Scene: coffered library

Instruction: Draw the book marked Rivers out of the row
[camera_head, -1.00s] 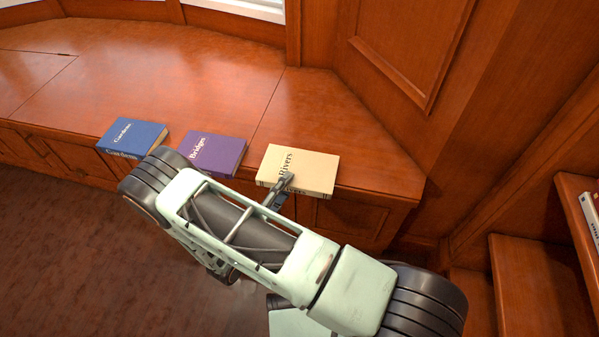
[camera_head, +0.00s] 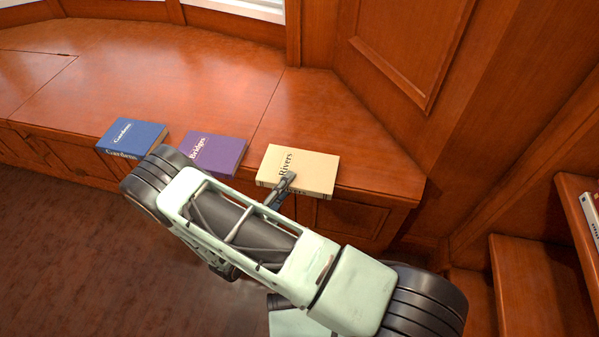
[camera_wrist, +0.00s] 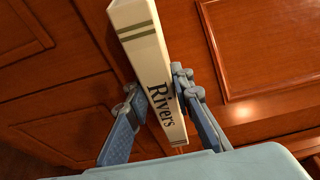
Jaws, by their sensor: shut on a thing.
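The cream book marked Rivers (camera_head: 305,168) lies flat at the front edge of the wooden bench, its spine toward me and jutting slightly over the edge. In the wrist view its spine (camera_wrist: 150,75) runs between the fingers, with the Rivers lettering readable. My gripper (camera_head: 281,188) is shut on the book at its spine end; in the wrist view the blue-grey fingers (camera_wrist: 155,92) press on both faces. The purple book marked Bridges (camera_head: 215,153) and the blue book marked Gardens (camera_head: 132,137) lie to the left, apart from it.
The wooden bench top (camera_head: 200,75) is clear behind the books. A panelled wall (camera_head: 420,60) rises at the back right. Wooden steps or shelves (camera_head: 535,280) stand at the right, with other books (camera_head: 591,215) at the picture's edge.

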